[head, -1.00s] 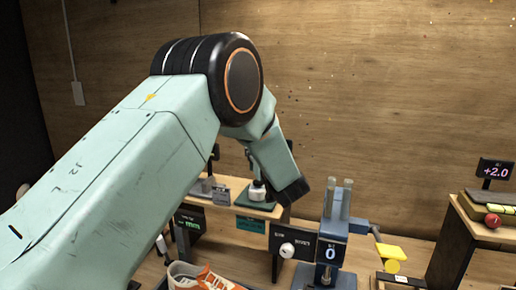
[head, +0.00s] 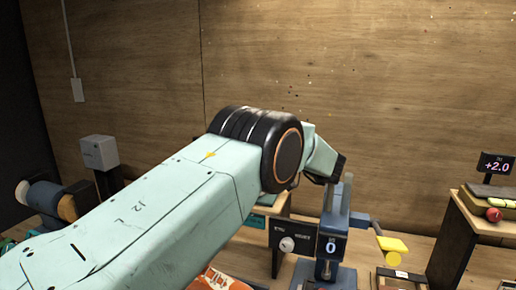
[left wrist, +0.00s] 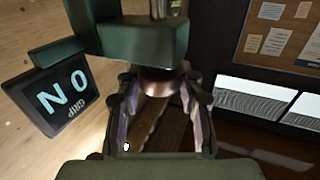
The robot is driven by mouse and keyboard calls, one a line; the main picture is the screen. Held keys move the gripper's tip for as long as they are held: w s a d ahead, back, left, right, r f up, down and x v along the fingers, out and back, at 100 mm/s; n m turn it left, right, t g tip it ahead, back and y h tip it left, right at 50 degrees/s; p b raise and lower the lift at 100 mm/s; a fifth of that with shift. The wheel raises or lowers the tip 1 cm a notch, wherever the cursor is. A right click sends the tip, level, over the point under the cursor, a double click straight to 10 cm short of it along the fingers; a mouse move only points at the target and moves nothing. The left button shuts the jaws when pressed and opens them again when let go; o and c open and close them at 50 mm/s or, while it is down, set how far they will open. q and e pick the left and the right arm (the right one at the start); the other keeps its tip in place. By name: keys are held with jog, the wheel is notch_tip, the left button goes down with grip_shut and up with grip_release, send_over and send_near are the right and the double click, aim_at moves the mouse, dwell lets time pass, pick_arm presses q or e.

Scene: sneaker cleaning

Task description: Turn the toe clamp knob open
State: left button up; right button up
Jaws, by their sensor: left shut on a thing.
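In the left wrist view, the two fingers of my left gripper (left wrist: 158,98) stand on either side of a round copper-brown knob (left wrist: 158,82) and are shut on it. The knob sits under a dark green block (left wrist: 140,38). In the head view, the dark end of my left arm is at the top of a blue clamp stand (head: 335,215) with a "0" display. The fingers and the knob cannot be made out there. An orange and white sneaker (head: 218,280) shows at the bottom edge, partly hidden by my arm. My right gripper is not in view.
A tilted display (left wrist: 60,88) stands left of the gripper in the wrist view. A black panel with a white knob (head: 287,244) is left of the stand. A yellow handle (head: 392,244) is at its right. A wooden shelf (head: 462,225) stands farther right.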

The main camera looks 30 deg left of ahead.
pick_arm(q)
jog(key=shift+r+g, duration=0.1)
jog(key=shift+g, duration=0.2)
jog(key=o, duration=1.2)
jog(key=d, duration=0.4)
jog(key=s+d, duration=0.1)
jog(key=d, duration=0.6)
jog(key=shift+s+d, duration=0.35)
jog(key=shift+d, duration=0.05)
jog(key=shift+s, duration=0.1)
